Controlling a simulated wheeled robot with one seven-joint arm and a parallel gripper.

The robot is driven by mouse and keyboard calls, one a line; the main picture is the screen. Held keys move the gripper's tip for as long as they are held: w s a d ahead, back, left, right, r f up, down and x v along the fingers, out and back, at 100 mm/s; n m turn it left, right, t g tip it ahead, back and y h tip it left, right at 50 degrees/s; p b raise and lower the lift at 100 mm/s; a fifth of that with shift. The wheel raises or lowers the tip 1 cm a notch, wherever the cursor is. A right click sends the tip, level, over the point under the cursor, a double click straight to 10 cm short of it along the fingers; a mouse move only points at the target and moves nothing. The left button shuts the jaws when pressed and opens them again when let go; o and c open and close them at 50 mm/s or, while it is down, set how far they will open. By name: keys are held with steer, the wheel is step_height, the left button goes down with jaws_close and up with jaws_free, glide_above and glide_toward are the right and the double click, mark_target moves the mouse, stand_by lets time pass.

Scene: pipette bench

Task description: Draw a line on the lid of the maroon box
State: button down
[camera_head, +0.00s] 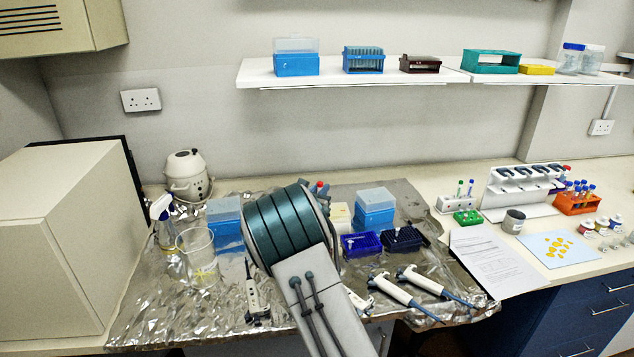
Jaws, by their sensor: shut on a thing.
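A small dark maroon box (420,65) sits on the white wall shelf, between a blue tip rack and a teal rack. It is too small here to make out its lid clearly or any mark on it. My arm, with a teal ribbed joint and a grey link, reaches up over the foil-covered bench. My gripper is hidden behind the arm, so I cannot see what it holds. A small red and grey item (320,188) shows just behind the teal joint; I cannot tell what it is. I see no pen clearly.
The shelf (350,82) also bears blue boxes, a yellow tray and blue-capped jars. The foil (210,310) holds pipettes, a beaker (198,256), a spray bottle and tip boxes. A large cream cabinet (50,250) blocks the left. Tube racks and a paper sheet lie at right.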

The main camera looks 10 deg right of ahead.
steer(key=shift+w, duration=0.1)
steer(key=shift+s+f, duration=0.2)
steer(key=shift+f, duration=0.2)
steer(key=shift+f+b, duration=1)
steer(key=shift+f, duration=0.95)
steer(key=shift+f+b, duration=0.95)
steer(key=shift+b, duration=0.5)
steer(key=shift+d+f+b, duration=0.1)
steer(key=shift+d+b, duration=0.75)
steer(key=shift+b, duration=0.65)
stand_by(2.1)
steer(key=shift+s+f+b, duration=0.1)
steer(key=shift+b, duration=0.2)
